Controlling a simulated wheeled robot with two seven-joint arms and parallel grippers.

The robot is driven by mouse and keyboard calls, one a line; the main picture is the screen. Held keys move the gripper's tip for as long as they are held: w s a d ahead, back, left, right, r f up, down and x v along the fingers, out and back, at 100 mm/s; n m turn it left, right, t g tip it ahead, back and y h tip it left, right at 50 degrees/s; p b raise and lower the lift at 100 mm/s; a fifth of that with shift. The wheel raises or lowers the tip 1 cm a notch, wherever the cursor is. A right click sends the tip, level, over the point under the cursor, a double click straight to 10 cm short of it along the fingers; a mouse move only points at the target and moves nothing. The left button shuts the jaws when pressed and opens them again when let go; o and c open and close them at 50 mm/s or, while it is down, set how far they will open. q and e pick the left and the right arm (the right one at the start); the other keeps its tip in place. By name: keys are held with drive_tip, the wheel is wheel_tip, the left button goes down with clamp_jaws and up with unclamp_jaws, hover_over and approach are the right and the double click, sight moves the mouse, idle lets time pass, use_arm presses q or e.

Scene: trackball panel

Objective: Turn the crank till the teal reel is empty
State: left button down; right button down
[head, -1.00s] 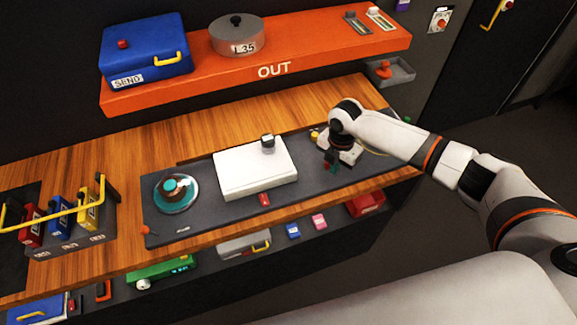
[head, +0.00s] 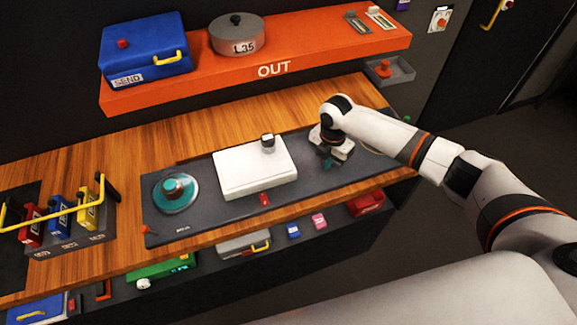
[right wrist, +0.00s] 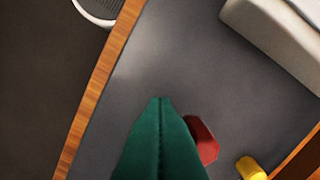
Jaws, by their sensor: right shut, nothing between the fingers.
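The teal reel (head: 187,203) lies on the left end of the dark panel (head: 225,212), with a teal hub standing up from its disc. No dark winding shows on it. A white box (head: 250,174) with a dark-and-white knob stands mid-panel. My right gripper (head: 328,164) is over the panel's right part, pointing down. In the right wrist view its green fingers (right wrist: 160,140) are shut and empty, beside a red piece (right wrist: 203,141) and a yellow cylinder (right wrist: 250,168). I cannot make out the crank; my arm hides part of that end. My left gripper is out of view.
An orange shelf (head: 330,50) marked OUT runs behind, with a blue case (head: 145,50) and a grey round pot (head: 237,36). A rack (head: 75,238) with a yellow bar stands at the left. The wooden counter (head: 140,150) behind the reel is bare.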

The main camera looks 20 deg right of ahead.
drive_tip(key=shift+w+a, duration=0.3)
drive_tip(key=shift+w, duration=0.35)
drive_tip(key=shift+w+d+b, duration=0.1)
drive_tip(key=shift+w+b, duration=0.55)
drive_tip(key=shift+w, duration=0.15)
drive_tip(key=shift+w+d, duration=0.15)
drive_tip(key=shift+w, duration=0.2)
drive_tip(key=shift+w+d+b, duration=0.1)
drive_tip(key=shift+w+b, duration=0.2)
drive_tip(key=shift+b, duration=0.15)
drive_tip(key=shift+w+d, duration=0.1)
drive_tip(key=shift+w+d, duration=0.25)
drive_tip(key=shift+w, duration=0.1)
